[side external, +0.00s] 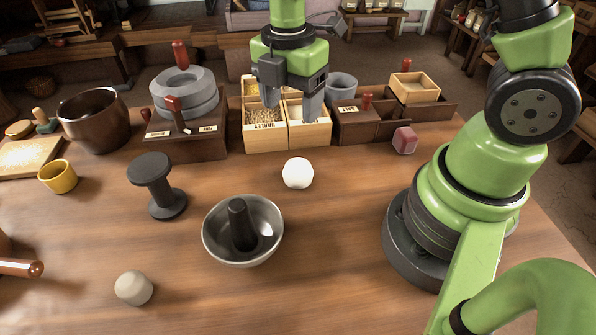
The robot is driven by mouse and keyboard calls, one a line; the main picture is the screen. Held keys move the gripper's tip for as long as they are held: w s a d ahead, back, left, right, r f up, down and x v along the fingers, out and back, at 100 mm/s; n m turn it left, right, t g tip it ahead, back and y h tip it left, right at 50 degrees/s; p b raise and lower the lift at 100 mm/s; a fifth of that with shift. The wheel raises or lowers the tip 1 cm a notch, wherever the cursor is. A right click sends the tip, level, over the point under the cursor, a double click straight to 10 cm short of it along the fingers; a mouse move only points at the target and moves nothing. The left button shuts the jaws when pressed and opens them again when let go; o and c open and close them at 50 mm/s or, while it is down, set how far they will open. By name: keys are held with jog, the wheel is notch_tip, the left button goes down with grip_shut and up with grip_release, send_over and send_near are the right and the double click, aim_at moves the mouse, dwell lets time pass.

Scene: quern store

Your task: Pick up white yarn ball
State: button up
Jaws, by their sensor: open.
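A white ball (298,173), which looks like the white yarn ball, rests on the wooden table near its middle. A second ball, greyish-beige (134,288), lies at the front left of the table. My gripper (292,108) is open with nothing between its fingers. In the picture it is above and behind the white ball, in front of the light wooden boxes at the back. Its fingers overlap the boxes in view, and its exact height over them is hard to tell.
A metal bowl with a dark pestle (240,224) stands left of and in front of the white ball. A dark spool-shaped stand (157,187) is farther left. The light wooden grain box (266,138) stands behind, and a reddish cube (404,140) lies back right. Table around the ball is clear.

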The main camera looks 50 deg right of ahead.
aim_at(297, 162)
notch_tip(297, 162, down, 5)
jog(key=n+g, duration=0.1)
jog(key=n, duration=0.2)
jog(key=shift+w+n, duration=0.15)
jog(key=shift+n, duration=0.25)
jog(key=f, duration=0.4)
jog(key=shift+s+f, duration=0.1)
jog(key=shift+s, duration=0.2)
jog(key=f, duration=0.3)
jog(key=s+f, duration=0.1)
jog(key=f, duration=0.1)
jog(key=shift+f, duration=0.3)
jog(key=c, duration=0.6)
